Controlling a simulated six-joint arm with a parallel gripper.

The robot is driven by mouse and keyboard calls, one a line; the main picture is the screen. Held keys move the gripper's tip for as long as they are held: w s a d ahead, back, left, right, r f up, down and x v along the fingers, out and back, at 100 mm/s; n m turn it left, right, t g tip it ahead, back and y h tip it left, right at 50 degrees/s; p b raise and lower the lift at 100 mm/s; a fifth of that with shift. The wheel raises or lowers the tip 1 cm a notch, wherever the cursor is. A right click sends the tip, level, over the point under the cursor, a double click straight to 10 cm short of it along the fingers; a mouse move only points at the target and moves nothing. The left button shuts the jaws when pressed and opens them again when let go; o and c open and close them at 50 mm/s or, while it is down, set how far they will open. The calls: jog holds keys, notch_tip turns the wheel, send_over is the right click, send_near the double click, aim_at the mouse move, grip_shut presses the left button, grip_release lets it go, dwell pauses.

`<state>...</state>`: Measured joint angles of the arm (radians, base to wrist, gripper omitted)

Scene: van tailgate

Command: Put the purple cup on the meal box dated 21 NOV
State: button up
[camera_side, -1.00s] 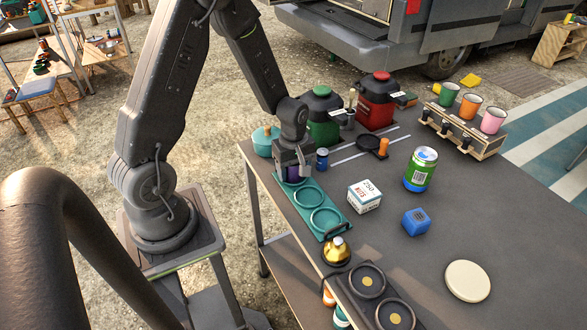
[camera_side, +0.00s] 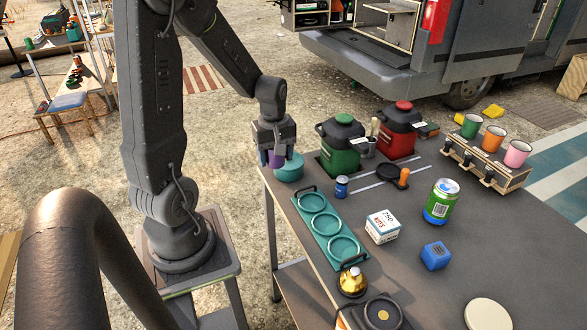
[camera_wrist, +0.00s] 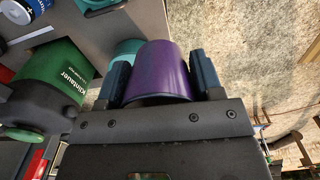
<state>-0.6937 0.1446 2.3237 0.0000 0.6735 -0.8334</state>
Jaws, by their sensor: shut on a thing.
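My gripper (camera_side: 273,150) is shut on the purple cup (camera_wrist: 160,72), one finger on each side of it in the wrist view. The cup also shows as a small purple patch under the gripper in the side view (camera_side: 263,157). It is held up near the teal lidded pot (camera_side: 288,168), at the table's far left corner. The teal tray (camera_side: 328,228) has three empty rings. I cannot make out a box marked 21 NOV; a white box with printed label (camera_side: 382,227) stands right of the tray, its small print unreadable.
A green canister (camera_side: 341,150) and a red canister (camera_side: 398,130) stand right of the gripper. A rack with cups (camera_side: 487,165) is at back right.

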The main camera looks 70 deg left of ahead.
jog(key=shift+s+a+r, duration=0.4)
jog(key=shift+s+a, duration=0.05)
jog(key=shift+w, duration=0.1)
jog(key=w+d+r+m, duration=0.2)
jog(key=w+d, duration=0.3)
jog(key=w, duration=0.3)
jog(key=m, duration=0.2)
send_over(385, 221)
jog(key=a, duration=0.1)
notch_tip(385, 221, down, 4)
jog(key=shift+s, duration=0.15)
jog(key=shift+d+f, duration=0.3)
jog(key=shift+d, duration=0.15)
jog(key=shift+f, duration=1.95)
jog(key=shift+f, duration=0.1)
